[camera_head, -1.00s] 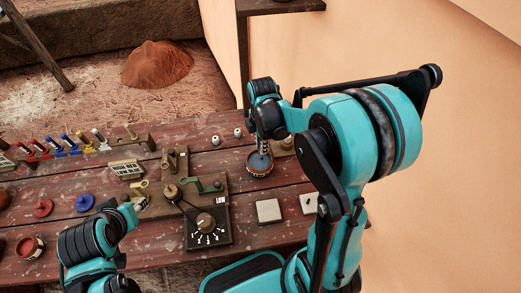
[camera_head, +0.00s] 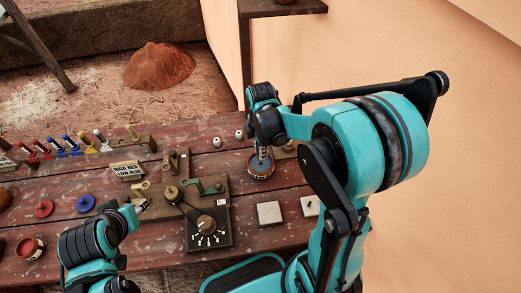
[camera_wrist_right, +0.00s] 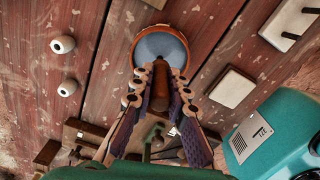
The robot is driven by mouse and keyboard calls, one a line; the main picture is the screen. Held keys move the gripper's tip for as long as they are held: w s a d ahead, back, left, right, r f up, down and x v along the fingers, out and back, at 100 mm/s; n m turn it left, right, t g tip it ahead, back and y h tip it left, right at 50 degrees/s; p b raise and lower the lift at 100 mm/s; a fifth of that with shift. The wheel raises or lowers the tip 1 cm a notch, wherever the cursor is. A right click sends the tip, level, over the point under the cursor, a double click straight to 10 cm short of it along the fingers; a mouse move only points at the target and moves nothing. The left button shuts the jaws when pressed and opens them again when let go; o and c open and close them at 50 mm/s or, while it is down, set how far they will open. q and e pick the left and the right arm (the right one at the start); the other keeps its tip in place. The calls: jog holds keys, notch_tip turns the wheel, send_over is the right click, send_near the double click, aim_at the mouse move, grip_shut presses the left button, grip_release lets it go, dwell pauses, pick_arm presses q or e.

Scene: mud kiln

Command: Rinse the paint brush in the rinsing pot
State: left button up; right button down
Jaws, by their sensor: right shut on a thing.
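The rinsing pot (camera_head: 261,172), a small round brown pot with grey-blue liquid, stands on the red wooden table. It also shows in the right wrist view (camera_wrist_right: 138,60). My right gripper (camera_head: 263,152) points down over the pot. In the right wrist view its fingers (camera_wrist_right: 161,85) are shut on the brown handle of the paint brush (camera_wrist_right: 160,92), in front of the pot's near rim. The brush's bristles are hidden, so I cannot tell whether they touch the liquid. My left gripper (camera_head: 134,210) hangs over the table at the left; its fingers are too small to read.
A wooden board with a crank and dial (camera_head: 207,224) lies left of the pot. Two white knobs (camera_head: 239,134) stand behind it. A pale square tile (camera_head: 269,212) lies in front. Red and blue discs (camera_head: 85,203) and a row of colored pieces are farther left.

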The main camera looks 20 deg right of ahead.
dwell(0.3)
jog(key=shift+r+p, duration=2.8)
jog(key=shift+r, duration=0.75)
